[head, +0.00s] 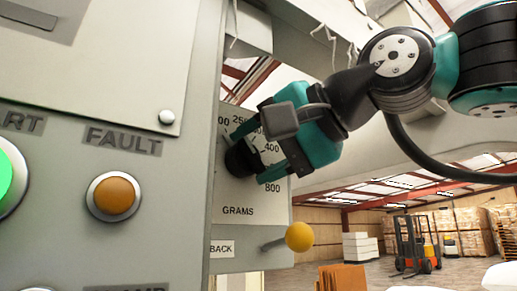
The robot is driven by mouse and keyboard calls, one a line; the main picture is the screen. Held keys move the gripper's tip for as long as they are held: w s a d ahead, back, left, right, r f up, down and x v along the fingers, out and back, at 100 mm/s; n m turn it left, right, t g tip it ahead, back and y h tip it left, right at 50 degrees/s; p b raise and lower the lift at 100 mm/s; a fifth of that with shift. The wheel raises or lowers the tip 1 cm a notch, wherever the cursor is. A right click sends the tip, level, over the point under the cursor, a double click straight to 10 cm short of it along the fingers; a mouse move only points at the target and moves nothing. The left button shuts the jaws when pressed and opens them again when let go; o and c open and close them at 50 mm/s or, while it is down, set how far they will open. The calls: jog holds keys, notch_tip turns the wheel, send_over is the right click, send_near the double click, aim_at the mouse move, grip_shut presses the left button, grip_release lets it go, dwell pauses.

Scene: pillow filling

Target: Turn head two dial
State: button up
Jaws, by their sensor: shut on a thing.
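The dial is a black round knob (240,160) on a pale scale plate (240,211) marked GRAMS, with numbers such as 250, 400 and 800 around it. My gripper (247,156), teal and black, reaches in from the right and is shut on the knob, one finger above it and one below. The fingers and gripper body hide part of the scale. The knob's pointer cannot be made out. No label saying head two is readable.
A grey panel stands close at left with an orange FAULT button (114,196) and a green button (8,184). A yellow ball-ended lever (299,237) sticks out below the dial by a BACK label (222,248).

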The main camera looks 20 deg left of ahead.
jog(key=m+y, duration=0.1)
jog(key=m+y+b, duration=0.1)
jog(key=m, duration=0.3)
jog(key=shift+d+f+y, duration=0.1)
jog(key=shift+f+y, duration=0.2)
jog(key=shift+y, duration=0.1)
jog(key=m+y+b, duration=0.1)
jog(key=m, duration=0.2)
jog(key=shift+f+b, duration=0.1)
jog(key=shift+b, duration=0.3)
jog(key=shift+m+t+y+b, duration=0.5)
jog(key=shift+m+t+b, duration=0.1)
jog(key=shift+m, duration=1.4)
jog(key=o, duration=0.9)
